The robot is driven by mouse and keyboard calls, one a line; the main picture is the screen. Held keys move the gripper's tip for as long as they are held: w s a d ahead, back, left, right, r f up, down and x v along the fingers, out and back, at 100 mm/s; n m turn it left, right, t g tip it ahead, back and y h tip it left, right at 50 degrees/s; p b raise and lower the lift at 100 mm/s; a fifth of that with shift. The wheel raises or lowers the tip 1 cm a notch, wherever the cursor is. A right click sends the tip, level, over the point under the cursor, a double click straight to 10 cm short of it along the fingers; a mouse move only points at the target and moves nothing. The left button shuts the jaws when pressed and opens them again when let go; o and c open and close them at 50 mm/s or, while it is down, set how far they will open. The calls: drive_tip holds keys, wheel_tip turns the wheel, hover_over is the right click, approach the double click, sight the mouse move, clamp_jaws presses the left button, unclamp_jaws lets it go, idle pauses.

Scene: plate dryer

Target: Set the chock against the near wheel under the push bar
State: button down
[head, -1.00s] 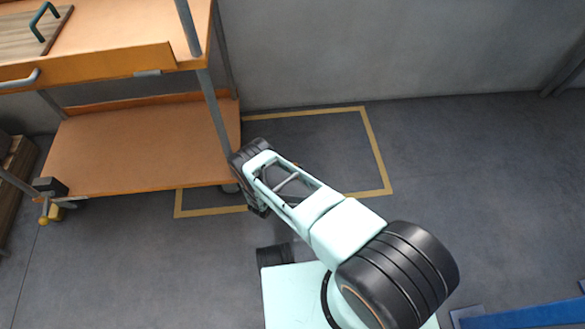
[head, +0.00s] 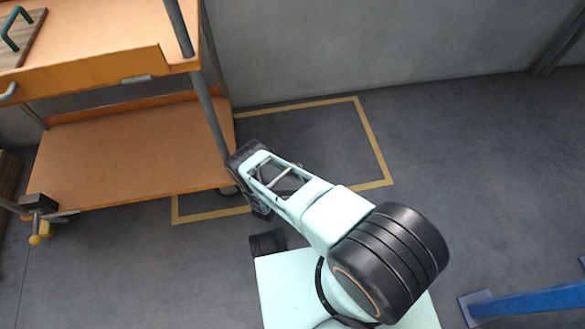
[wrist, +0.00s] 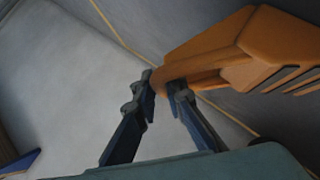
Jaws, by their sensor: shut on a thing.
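In the wrist view an orange chock (wrist: 265,50) with dark ribs on one side hangs by its rounded handle between the fingers of my gripper (wrist: 166,90). The gripper is shut on that handle, and the chock is clear of the fingers to the right. In the head view my arm hides the gripper and chock. The orange cart (head: 120,150) stands at the left. A grey bar end (head: 8,92), perhaps the push bar, shows at the left edge. A wheel (head: 228,190) shows under the cart's right corner, partly behind my arm.
A yellow floor outline (head: 375,150) lies right of the cart, before a grey wall (head: 370,50). A blue beam (head: 530,302) is at the lower right. A board with a green handle (head: 15,30) lies on the cart top. Floor at lower left is clear.

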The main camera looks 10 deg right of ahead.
drive_tip(key=shift+a, duration=0.15)
drive_tip(key=c, duration=2)
unclamp_jaws()
drive_tip(key=shift+p+v, duration=2.35)
drive_tip(key=shift+v, duration=3.65)
